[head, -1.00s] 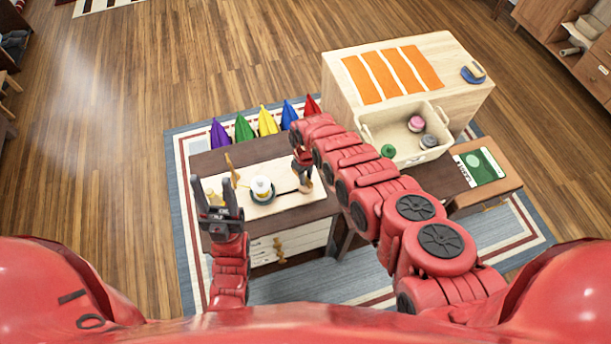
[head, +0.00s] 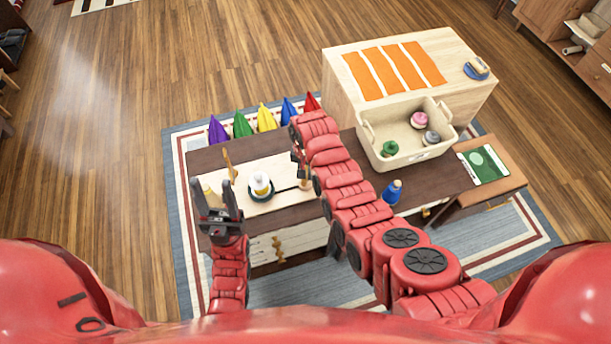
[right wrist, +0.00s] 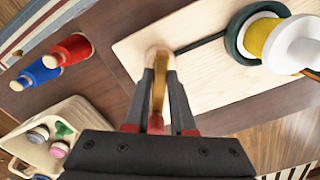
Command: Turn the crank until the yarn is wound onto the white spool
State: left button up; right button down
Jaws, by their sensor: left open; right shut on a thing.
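The white spool (head: 260,179) stands on a dark green disc on a pale wooden board (head: 285,203). In the right wrist view the white spool (right wrist: 303,40) shows yellow yarn (right wrist: 262,38) between its white part and the green disc. A thin black crank arm (right wrist: 200,41) runs from the disc to an upright wooden handle (right wrist: 157,54). My right gripper (right wrist: 160,85) is shut on this handle. In the head view my right gripper (head: 303,172) is partly hidden by its own arm. My left gripper (head: 217,205) is open and empty, left of the spool.
A cream bin (head: 408,156) with several yarn spools stands right of the board. A blue spool (head: 393,191) stands in front of the bin; a red spool (right wrist: 73,48) shows in the right wrist view. A wooden peg (head: 229,164) stands at the board's left.

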jog(key=m+b, duration=0.1)
jog(key=b, duration=0.1)
jog(key=m+b, duration=0.1)
jog(key=m, duration=0.1)
jog(key=m+b, duration=0.2)
jog(key=shift+f+b, duration=0.3)
jog(key=shift+f, duration=0.05)
jog(key=shift+r+m+b, duration=0.2)
jog(key=shift+m+b, duration=1)
jog(key=shift+m, duration=0.1)
jog(key=c, duration=0.8)
grip_release()
jog(key=shift+o, duration=0.2)
jog(key=shift+r, duration=0.1)
